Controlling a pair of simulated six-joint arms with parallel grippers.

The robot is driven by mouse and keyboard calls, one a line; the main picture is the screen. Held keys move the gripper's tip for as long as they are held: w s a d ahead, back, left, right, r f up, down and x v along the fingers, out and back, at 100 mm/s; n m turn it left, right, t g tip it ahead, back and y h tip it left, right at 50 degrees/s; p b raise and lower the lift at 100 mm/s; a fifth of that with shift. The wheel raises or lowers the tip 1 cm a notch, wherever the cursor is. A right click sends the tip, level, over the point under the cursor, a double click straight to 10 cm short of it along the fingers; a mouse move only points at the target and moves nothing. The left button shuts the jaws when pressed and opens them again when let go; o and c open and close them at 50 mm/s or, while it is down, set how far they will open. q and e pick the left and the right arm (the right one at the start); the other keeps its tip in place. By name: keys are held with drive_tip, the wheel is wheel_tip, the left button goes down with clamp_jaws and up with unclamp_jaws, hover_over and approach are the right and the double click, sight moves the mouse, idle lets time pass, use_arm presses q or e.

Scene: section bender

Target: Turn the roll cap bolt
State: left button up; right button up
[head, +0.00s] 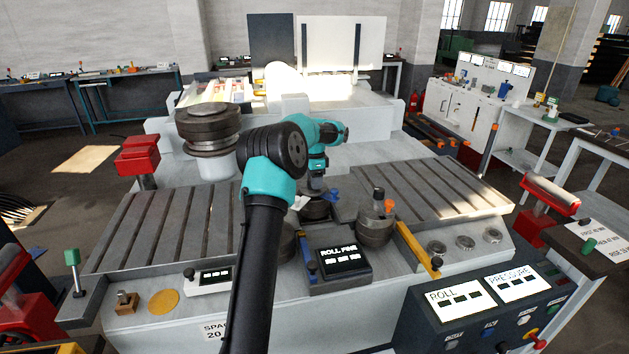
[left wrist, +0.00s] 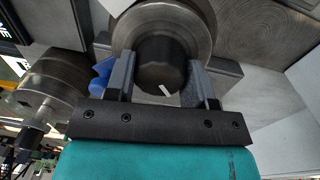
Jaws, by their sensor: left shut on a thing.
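My left gripper (head: 316,184) points down over the middle roll (head: 316,210) of the bender, which it partly hides. In the left wrist view its two fingers (left wrist: 160,78) stand on either side of the dark, faceted roll cap bolt (left wrist: 158,62) and are shut on it. A short white mark shows on the bolt's face. The round grey roll cap (left wrist: 205,28) lies behind the bolt. In the head view the bolt is hidden by the gripper. My right gripper is not in view.
Another roll (head: 375,229) with a dark bolt stands right of the gripper. A tall stacked roll (head: 209,128) stands at left. Slotted plates flank the middle. The ROLL FINE display (head: 344,260) sits in front, and a ROLL and PRESSURE panel (head: 480,300) is at lower right.

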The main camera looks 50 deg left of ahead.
use_arm(q)
drive_tip(key=n, duration=0.4)
drive_tip(key=shift+n, duration=0.4)
drive_tip(key=shift+a+n, duration=0.1)
drive_tip(key=shift+n, duration=2)
drive_tip(key=o, duration=0.9)
drive_tip(key=shift+r, duration=0.1)
drive_tip(key=r, duration=1.1)
drive_tip(key=a+r, duration=0.1)
drive_tip(key=r, duration=0.5)
drive_tip(key=shift+s+r, duration=0.1)
drive_tip(key=shift+s, duration=0.1)
